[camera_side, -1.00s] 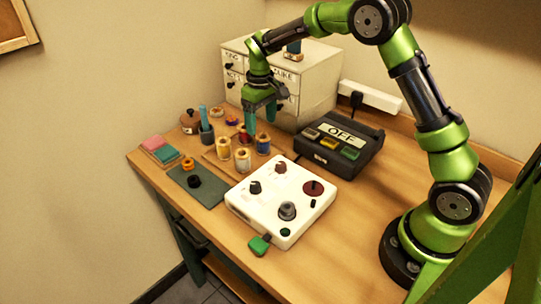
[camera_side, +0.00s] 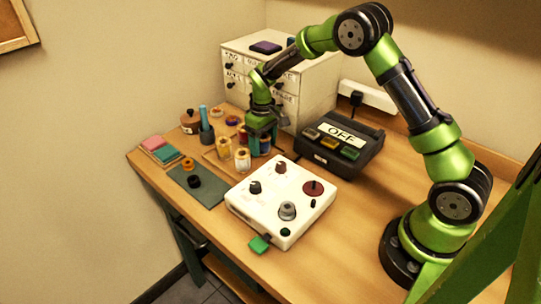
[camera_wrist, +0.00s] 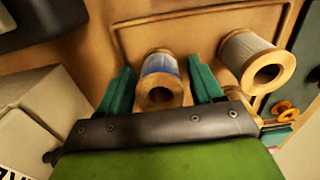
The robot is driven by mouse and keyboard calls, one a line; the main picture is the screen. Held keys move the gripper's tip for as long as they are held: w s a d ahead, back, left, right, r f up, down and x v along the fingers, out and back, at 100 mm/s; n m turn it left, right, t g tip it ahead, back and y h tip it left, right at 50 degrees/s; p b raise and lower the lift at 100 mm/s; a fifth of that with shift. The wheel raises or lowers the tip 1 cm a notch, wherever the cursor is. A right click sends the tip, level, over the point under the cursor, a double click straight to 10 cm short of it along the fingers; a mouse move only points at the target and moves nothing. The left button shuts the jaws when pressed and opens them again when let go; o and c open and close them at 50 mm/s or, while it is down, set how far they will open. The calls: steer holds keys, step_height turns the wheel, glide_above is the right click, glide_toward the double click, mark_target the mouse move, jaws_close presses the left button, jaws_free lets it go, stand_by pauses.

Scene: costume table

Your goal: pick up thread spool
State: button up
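A thread spool with blue thread and wooden ends (camera_wrist: 160,64) stands upright between the two teal fingers of my gripper (camera_wrist: 160,82) in the wrist view. The fingers are open, one on each side of it, with a small gap visible at each side. In the side view my gripper (camera_side: 262,148) is low over the row of spools at the back of the table, and its fingers partly hide the blue spool (camera_side: 266,144). A yellow spool (camera_side: 223,147), a pale spool (camera_side: 242,160) and a red spool (camera_side: 243,134) stand close by.
A pale-thread spool (camera_wrist: 245,52) stands just right of my gripper in the wrist view. A white drawer cabinet (camera_side: 309,100) is behind, and a dark box marked OFF (camera_side: 340,142) is to the right. A white knob panel (camera_side: 262,210) lies in front.

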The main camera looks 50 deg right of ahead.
steer(key=c, duration=0.9)
step_height(320, 180, up, 10)
